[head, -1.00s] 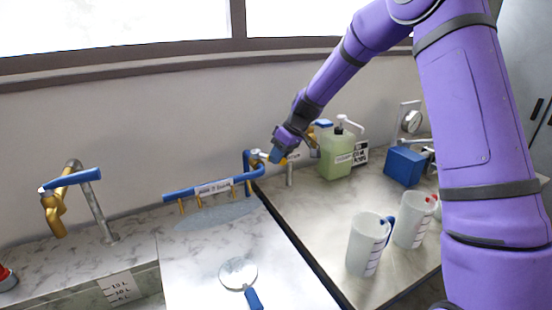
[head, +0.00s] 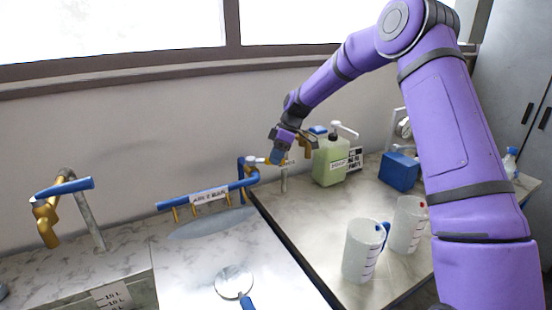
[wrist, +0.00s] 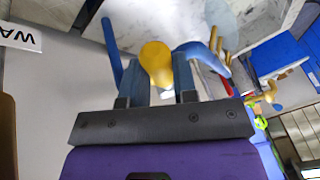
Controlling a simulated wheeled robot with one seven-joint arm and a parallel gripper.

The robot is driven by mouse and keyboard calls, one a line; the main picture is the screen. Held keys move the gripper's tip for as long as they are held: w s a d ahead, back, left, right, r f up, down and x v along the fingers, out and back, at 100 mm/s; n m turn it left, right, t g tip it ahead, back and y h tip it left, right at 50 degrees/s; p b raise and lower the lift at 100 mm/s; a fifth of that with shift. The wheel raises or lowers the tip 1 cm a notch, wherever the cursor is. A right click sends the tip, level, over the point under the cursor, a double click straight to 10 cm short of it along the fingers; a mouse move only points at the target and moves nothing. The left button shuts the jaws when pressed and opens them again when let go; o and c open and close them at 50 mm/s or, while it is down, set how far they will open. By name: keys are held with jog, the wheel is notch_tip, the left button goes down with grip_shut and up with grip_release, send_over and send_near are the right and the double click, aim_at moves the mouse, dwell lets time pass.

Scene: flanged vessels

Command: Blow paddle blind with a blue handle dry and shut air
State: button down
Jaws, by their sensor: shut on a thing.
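The paddle blind (head: 233,281), a pale round disc with a blue handle (head: 247,304), lies on the white bench surface at the lower middle of the head view. A blue air bar (head: 172,204) with a label and several brass nozzles runs above a wet-looking patch behind it. A blue pipe (head: 243,168) rises at the bar's right end. My gripper (head: 274,160) is beside this pipe. The valve body is mostly hidden.
A brass tap with a blue lever (head: 66,187) stands at left. To the right are a green soap bottle (head: 330,160), a blue box (head: 398,171) and two measuring jugs (head: 362,250) (head: 408,225). The bench around the blind is clear.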

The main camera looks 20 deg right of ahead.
jog(key=c, duration=0.9)
grip_release()
